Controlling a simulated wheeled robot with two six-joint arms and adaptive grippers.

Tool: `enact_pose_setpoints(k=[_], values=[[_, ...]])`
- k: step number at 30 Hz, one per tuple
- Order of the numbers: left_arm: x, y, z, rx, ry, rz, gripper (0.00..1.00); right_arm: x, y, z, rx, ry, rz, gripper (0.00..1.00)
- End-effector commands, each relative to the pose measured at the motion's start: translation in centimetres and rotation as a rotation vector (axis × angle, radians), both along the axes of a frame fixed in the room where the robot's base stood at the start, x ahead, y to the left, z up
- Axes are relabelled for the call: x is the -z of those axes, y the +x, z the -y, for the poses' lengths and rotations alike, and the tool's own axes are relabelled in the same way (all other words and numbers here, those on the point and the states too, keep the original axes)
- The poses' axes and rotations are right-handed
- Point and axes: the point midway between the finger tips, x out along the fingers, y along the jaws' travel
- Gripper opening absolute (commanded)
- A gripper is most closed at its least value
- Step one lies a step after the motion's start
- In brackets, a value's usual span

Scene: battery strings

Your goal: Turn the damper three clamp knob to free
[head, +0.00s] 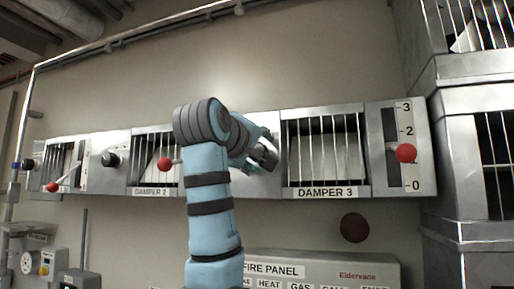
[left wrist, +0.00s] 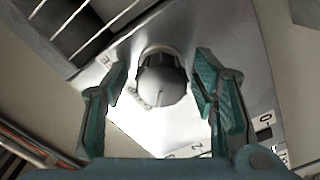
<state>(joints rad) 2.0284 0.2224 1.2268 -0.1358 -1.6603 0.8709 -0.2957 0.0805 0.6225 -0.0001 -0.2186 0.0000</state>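The dark clamp knob (left wrist: 162,80) shows in the left wrist view on a pale metal plate, with a light pointer mark on its face. Small lettering beside it is partly hidden and too small to read surely. My left gripper (left wrist: 162,62) is open, with one teal finger on each side of the knob; I cannot tell if they touch it. In the head view my left gripper (head: 262,156) is at the plate just left of the damper 3 grille (head: 323,147) and hides the knob. My right gripper is not in view.
A red-balled lever (head: 405,153) sits on the numbered scale right of damper 3. Another red ball (head: 165,163) is at damper 2, with a dark knob (head: 110,159) to its left. The fire panel (head: 320,269) is below. Metal cabinets (head: 470,150) stand at right.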

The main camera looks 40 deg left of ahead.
Motion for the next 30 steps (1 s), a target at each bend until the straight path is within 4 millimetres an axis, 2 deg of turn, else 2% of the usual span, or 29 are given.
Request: enact_pose_setpoints(k=[2,11,30], values=[[0.08,-0.01,0.02,0.0,0.0,0.0,0.53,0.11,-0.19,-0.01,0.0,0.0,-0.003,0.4],[0.09,-0.03,0.04,0.0,0.0,0.0,0.05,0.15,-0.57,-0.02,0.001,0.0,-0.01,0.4],[0.06,-0.05,0.04,0.0,0.033,-0.01,0.04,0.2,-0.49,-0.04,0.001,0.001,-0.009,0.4]])
